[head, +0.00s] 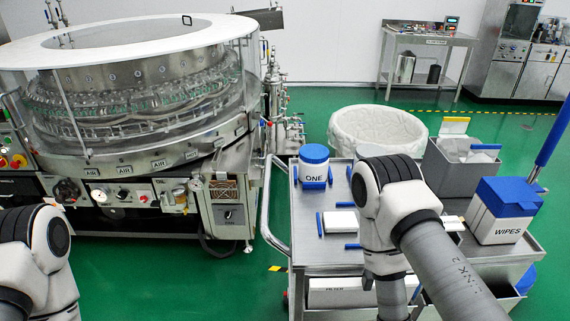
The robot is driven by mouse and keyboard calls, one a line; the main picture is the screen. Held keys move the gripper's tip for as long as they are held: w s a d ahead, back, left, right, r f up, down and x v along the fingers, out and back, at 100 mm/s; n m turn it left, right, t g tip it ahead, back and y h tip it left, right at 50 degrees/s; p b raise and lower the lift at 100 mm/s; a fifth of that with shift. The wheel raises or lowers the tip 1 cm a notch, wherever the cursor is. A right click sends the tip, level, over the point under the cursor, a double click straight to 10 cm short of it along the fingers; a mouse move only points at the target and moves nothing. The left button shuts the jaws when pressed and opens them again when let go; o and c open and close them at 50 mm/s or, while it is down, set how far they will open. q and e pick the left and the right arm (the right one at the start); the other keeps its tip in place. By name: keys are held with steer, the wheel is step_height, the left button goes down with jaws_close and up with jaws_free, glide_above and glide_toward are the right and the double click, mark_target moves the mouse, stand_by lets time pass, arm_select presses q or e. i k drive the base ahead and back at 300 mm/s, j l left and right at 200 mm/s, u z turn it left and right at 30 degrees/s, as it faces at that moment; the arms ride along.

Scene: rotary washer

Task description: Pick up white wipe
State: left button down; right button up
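A white box with a blue lid, labelled WIPES (503,212), stands on the right side of the steel cart (300,240). No loose wipe can be told for sure. A flat white piece (341,221) with blue bars around it lies on the cart top, left of my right arm. Another white piece (453,224) shows partly behind that arm. My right arm reaches over the middle of the cart and hides part of its top; its gripper is not visible. Only part of my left arm shows at the lower left, left of the cart, and its gripper is out of view.
A grey bin with a white liner (456,172) is at the back right. The large rotary washer (130,110) fills the left. Green floor (225,275) lies open between washer and cart.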

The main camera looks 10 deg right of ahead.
mark_target(334, 222)
steer(key=i+j+z, duration=0.2)
steer(key=z, duration=0.15)
steer(key=i+j+z, duration=0.25)
steer(key=z, duration=0.15)
steer(key=i+j+z, duration=0.15)
steer(key=j+z, duration=0.2)
